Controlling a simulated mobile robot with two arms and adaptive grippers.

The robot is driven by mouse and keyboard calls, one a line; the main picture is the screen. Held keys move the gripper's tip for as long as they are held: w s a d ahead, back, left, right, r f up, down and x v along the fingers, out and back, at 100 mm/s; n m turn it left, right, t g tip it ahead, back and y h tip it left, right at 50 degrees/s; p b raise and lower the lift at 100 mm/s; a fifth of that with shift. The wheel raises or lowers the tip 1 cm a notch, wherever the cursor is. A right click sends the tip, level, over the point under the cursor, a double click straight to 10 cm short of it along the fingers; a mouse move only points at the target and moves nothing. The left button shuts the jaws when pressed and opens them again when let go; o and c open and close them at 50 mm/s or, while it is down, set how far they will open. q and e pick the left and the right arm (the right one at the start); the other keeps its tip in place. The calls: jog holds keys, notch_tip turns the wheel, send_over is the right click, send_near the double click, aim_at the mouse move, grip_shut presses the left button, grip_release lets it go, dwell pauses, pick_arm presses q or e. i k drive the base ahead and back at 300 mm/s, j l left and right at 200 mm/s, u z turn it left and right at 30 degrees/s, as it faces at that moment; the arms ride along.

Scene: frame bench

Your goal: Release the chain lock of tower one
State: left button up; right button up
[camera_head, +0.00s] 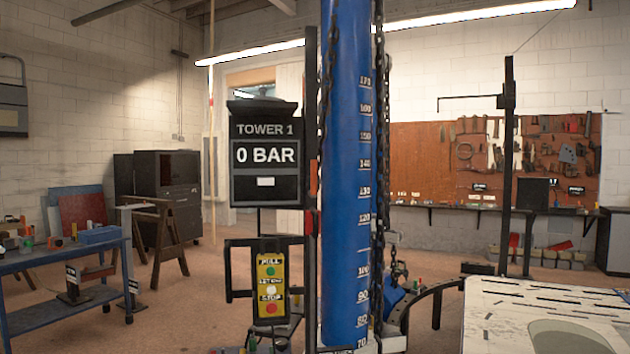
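Tower one is a tall blue column (345,180) with white height numbers, upright in the middle of the view. A dark chain (380,130) hangs down its right side, and another chain (327,90) runs along its upper left side. A display box (265,155) left of it reads "TOWER 1" and "0 BAR". A yellow control panel (270,287) below has green, white and red buttons. A small orange-red piece (313,183) sits on the dark post beside the column. I cannot tell which part is the chain lock. Neither gripper is in view.
A white slotted table (545,318) fills the lower right. A blue workbench (65,265) with tools stands at the left. A dark cabinet (165,185), a wooden trestle (160,235) and a tool board (420,160) are behind. Open floor lies left of the tower.

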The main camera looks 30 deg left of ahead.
aim_at(312, 193)
jog(key=i+j, duration=0.3)
jog(key=j, duration=0.15)
jog(key=i+j, duration=0.35)
jog(key=j, duration=0.15)
jog(key=i+j+u, duration=0.1)
jog(key=i+j, duration=0.2)
jog(key=j, duration=0.15)
